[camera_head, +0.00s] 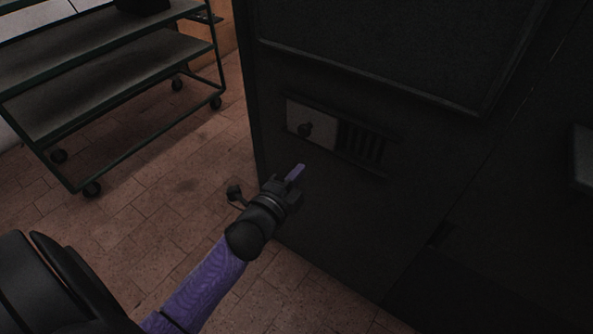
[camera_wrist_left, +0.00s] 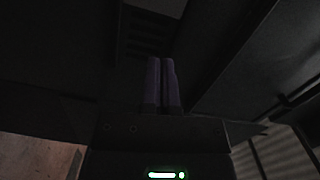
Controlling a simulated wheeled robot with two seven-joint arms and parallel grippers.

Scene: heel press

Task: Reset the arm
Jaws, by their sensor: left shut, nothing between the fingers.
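My left arm comes in from the lower left, and my left gripper (camera_head: 296,172) is in front of the lower part of a dark machine cabinet (camera_head: 340,225). Its fingers are together with nothing between them. In the left wrist view the two purple fingers (camera_wrist_left: 161,82) lie side by side, pointing toward dark surfaces. My right gripper is in neither view.
A green-framed wheeled cart (camera_head: 110,85) with shelves stands at the upper left. A slotted vent (camera_head: 362,143) is beside the knob panel. Bare tiled floor (camera_head: 150,200) lies between the cart and the cabinet. The wrist view is very dark.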

